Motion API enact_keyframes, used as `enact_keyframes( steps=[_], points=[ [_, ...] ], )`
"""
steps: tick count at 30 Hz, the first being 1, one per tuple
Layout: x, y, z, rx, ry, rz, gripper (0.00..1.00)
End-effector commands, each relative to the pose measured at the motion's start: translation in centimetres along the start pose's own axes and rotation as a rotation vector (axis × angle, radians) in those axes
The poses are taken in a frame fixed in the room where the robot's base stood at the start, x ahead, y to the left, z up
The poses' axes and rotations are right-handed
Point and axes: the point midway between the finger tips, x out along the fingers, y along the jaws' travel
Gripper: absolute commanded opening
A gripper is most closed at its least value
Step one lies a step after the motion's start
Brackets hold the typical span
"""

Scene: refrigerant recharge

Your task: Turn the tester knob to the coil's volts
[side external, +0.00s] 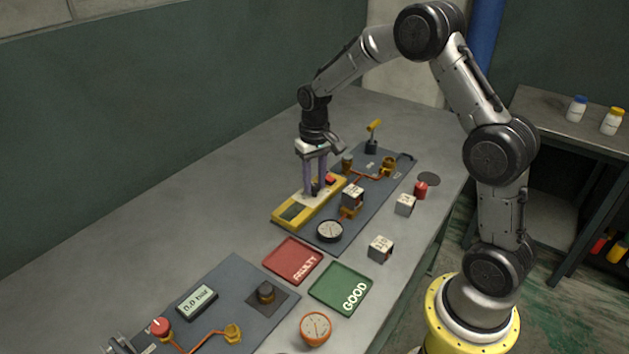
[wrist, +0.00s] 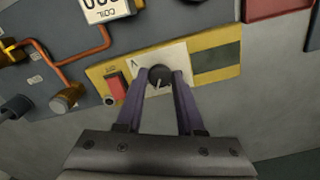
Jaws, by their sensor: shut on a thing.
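The yellow tester (side external: 293,212) lies on the far part of the bench, against the edge of a dark panel. In the wrist view the tester (wrist: 240,42) shows a white dial plate, a red switch (wrist: 116,88) and a dark blank window. My gripper (side external: 313,190) points straight down over it, and its purple fingers (wrist: 159,82) are shut on the black knob (wrist: 160,75), one on each side. A pale pointer line shows on the knob. The coil block (wrist: 103,8) is cut off at the top of the wrist view; its full marking cannot be read.
A red FAULTY tray (side external: 291,244) and a green GOOD tray (side external: 355,296) lie nearer. Loose marked cubes (side external: 380,248), a round gauge (side external: 330,231) and copper piping (side external: 368,177) surround the tester. The bench at its left is clear.

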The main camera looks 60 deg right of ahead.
Motion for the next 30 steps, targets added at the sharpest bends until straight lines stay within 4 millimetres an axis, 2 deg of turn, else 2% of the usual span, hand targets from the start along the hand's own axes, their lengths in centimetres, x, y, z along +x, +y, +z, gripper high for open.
enact_keyframes(
  steps=[15, 30],
  points=[
    [-0.19, 0.01, -0.01, 0.414, 0.001, 0.000, 0.00],
    [-0.23, 0.00, -0.03, 0.546, 0.002, -0.001, 0.00]
  ],
)
